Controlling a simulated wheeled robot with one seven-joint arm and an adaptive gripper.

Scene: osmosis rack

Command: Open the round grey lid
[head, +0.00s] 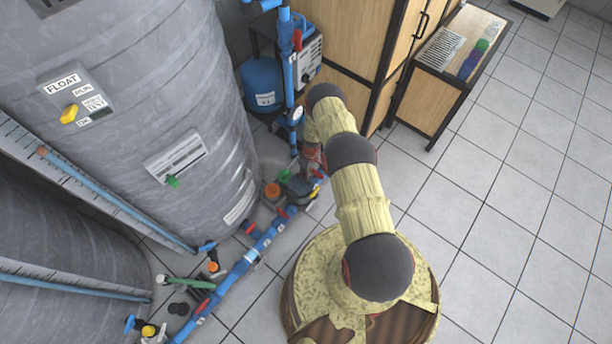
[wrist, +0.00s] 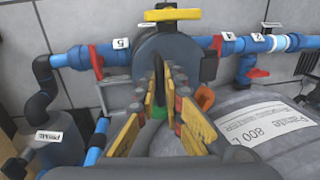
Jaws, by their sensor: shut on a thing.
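The round grey lid (wrist: 181,48) faces my wrist camera in the upper middle of the wrist view, with an upright ridge across its centre. My gripper (wrist: 160,92) has its yellow, dark-tipped fingers on both sides of that ridge and is shut on it. The fingers hide the lower part of the lid. In the head view my arm reaches down to the pipework beside the big tank, and the arm hides most of the gripper and the lid there.
A yellow handle (wrist: 172,15) sits just above the lid. Blue pipes with red valve handles (wrist: 96,62) run to both sides. A large grey tank (head: 150,110) stands left of my arm. A wooden cabinet (head: 350,40) stands behind. Tiled floor (head: 510,210) is clear at right.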

